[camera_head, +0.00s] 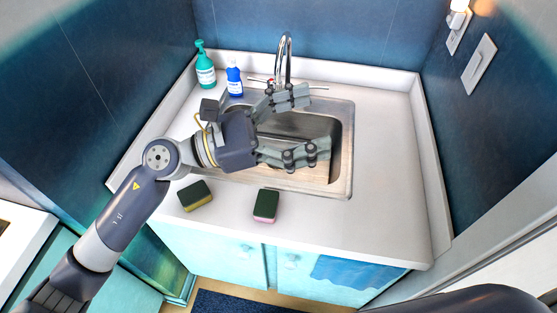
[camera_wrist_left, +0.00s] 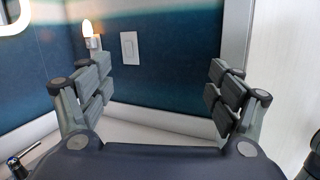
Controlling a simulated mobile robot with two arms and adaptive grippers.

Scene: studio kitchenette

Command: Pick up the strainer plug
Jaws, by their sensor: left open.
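I cannot make out the strainer plug in either view; parts of the sink are hidden behind my left gripper. My left gripper (camera_head: 306,124) is spread wide open over the steel sink (camera_head: 346,150), one finger near the faucet side and one near the front side. In the left wrist view its two fingers (camera_wrist_left: 158,76) stand far apart with nothing between them. My right gripper is not in view.
A chrome faucet (camera_head: 285,55) stands behind the sink. A teal pump bottle (camera_head: 205,70) and a blue bottle (camera_head: 234,80) are at the back left. Two sponges, one left (camera_head: 195,195) and one right (camera_head: 266,205), lie on the front counter. The right counter (camera_head: 390,170) is clear.

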